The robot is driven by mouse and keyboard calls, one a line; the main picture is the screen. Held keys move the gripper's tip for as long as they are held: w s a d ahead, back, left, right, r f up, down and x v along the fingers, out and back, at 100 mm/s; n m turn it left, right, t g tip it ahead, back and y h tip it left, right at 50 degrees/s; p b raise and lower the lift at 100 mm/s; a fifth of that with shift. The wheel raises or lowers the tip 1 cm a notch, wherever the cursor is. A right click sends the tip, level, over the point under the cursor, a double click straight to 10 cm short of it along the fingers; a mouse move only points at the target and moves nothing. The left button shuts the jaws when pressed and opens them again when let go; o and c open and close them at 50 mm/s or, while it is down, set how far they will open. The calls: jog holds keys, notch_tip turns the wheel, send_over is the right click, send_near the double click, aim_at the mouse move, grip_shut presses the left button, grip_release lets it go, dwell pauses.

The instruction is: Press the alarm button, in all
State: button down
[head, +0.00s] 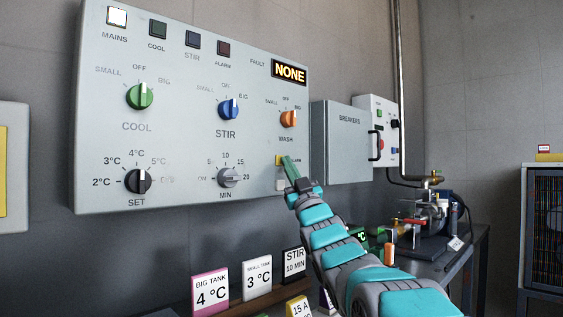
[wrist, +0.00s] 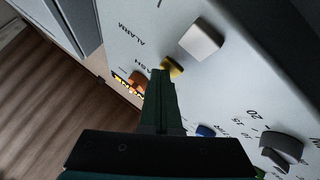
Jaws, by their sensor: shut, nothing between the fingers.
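The grey control panel (head: 190,120) carries a small yellow button (head: 279,160) below the WASH knob and a white button (head: 281,184) beneath it. In the wrist view the yellow button (wrist: 172,68) is partly behind my fingertips, and the white button (wrist: 200,40) stands clear. The word ALARM (wrist: 132,38) is printed near these two buttons; I cannot tell which it names. My gripper (head: 288,162) is shut and empty, its green fingertips (wrist: 162,74) at the yellow button; whether they touch it is unclear. The alarm lamp (head: 223,49) is dark.
The fault display (head: 289,71) reads NONE and the mains lamp (head: 117,16) is lit. The orange wash knob (head: 288,118) sits just above my fingertips. A breaker box (head: 345,145) stands to the right. Cards, including a pink-edged one (head: 210,290), stand on a shelf below.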

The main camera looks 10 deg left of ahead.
jog(key=shift+s+d, duration=0.55)
jog(key=shift+d, duration=0.05)
jog(key=shift+d, duration=0.1)
jog(key=s+d, duration=0.1)
jog(key=d, duration=0.1)
jog(key=s+d, duration=0.1)
jog(key=s, duration=0.1)
jog(key=shift+d, duration=0.4)
dwell(0.8)
